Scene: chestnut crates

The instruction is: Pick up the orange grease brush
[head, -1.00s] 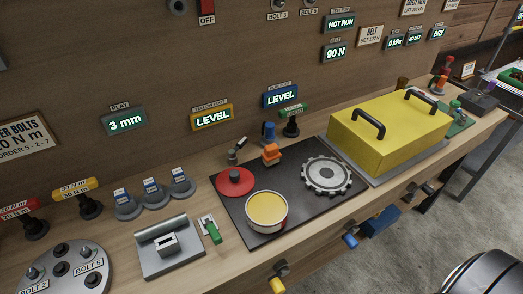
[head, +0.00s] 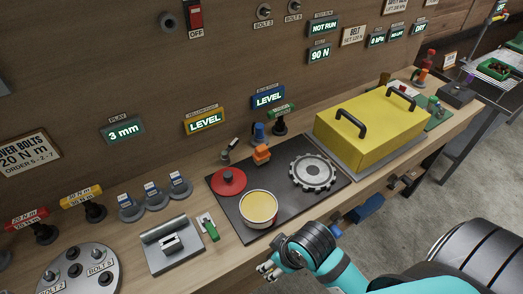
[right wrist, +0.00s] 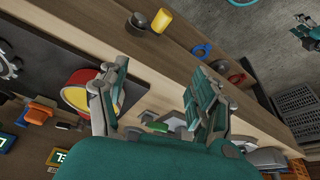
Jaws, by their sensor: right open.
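The orange grease brush (head: 261,155) appears to be the small orange blocky piece at the back edge of the dark mat (head: 238,220). It stands behind the tin of yellow grease (head: 259,207) and beside the red lid (head: 229,181). It also shows at the left of the right wrist view (right wrist: 38,113). My right gripper (head: 270,268) is in front of the bench's front edge, on the near side of the tin and apart from the brush. In the right wrist view my right gripper (right wrist: 155,80) is open and empty. My left gripper is not in view.
A grey gear (head: 313,172) lies right of the tin. A yellow cover with black handles (head: 370,131) stands further right. A blue knob (head: 259,133) stands behind the brush.

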